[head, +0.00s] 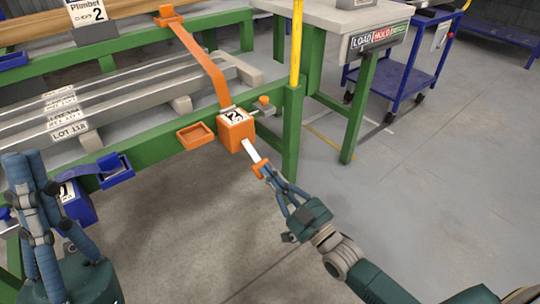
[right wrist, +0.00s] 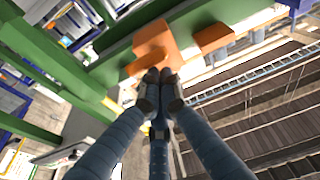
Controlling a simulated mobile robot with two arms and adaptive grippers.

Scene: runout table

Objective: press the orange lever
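The orange lever is a pale bar (head: 251,150) with an orange end piece (head: 259,169), slanting down from an orange box (head: 236,129) marked 2 on the green table frame. The orange box also shows above my fingertips in the right wrist view (right wrist: 153,42). My right gripper (head: 268,173) has its fingertips drawn together at the lever's orange end; contact cannot be told for sure. My left gripper (head: 28,165) stands upright at the far left, far from the lever; its finger gap is unclear.
An orange tray (head: 195,135) sits left of the box, and an orange strap (head: 203,62) runs up behind it. A yellow post (head: 296,45) and green legs stand to the right. Blue clamps (head: 115,170) are near my left gripper. The floor (head: 440,170) at right is open.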

